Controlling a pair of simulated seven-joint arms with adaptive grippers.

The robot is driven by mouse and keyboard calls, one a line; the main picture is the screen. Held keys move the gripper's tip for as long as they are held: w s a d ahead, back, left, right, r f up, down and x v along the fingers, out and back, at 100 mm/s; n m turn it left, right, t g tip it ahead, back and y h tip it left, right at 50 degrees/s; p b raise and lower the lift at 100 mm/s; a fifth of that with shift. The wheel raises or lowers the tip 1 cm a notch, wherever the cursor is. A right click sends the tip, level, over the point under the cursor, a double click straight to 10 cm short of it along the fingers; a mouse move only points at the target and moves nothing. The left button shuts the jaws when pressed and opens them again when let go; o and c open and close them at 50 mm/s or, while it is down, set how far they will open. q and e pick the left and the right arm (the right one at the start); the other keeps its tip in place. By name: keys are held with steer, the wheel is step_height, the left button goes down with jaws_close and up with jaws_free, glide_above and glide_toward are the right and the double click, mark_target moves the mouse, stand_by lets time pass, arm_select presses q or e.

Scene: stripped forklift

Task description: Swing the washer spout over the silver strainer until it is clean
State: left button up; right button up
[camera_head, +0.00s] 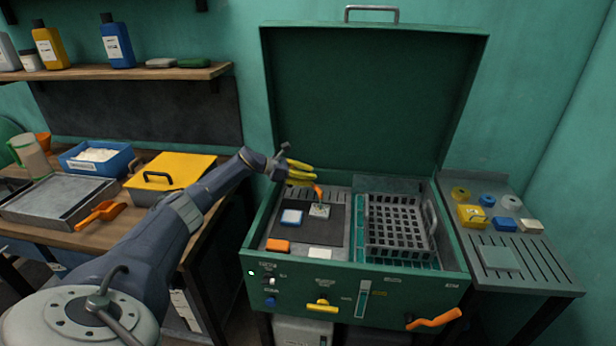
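The green washer (255,262) stands at center with its lid (372,95) raised. An orange piece that looks like the washer spout (318,191) shows at the back left of its basin. A small silver piece, which looks like the strainer (320,211), lies just below it on a dark mat. My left gripper (306,175), with yellow fingers, is at the basin's back left edge, close above the orange spout. The view is too small to tell whether the fingers hold or touch the spout. My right gripper is out of view.
A grey basket (398,222) fills the right of the basin. A blue-and-white block (291,217) and an orange block (278,245) lie at the left. An orange crank handle (434,320) sticks out in front. A slatted side table (535,265) holds small parts.

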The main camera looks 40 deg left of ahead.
arm_select(q)
steer(key=o, duration=0.4)
steer(key=shift+a, duration=0.1)
steer(key=v, duration=1.2)
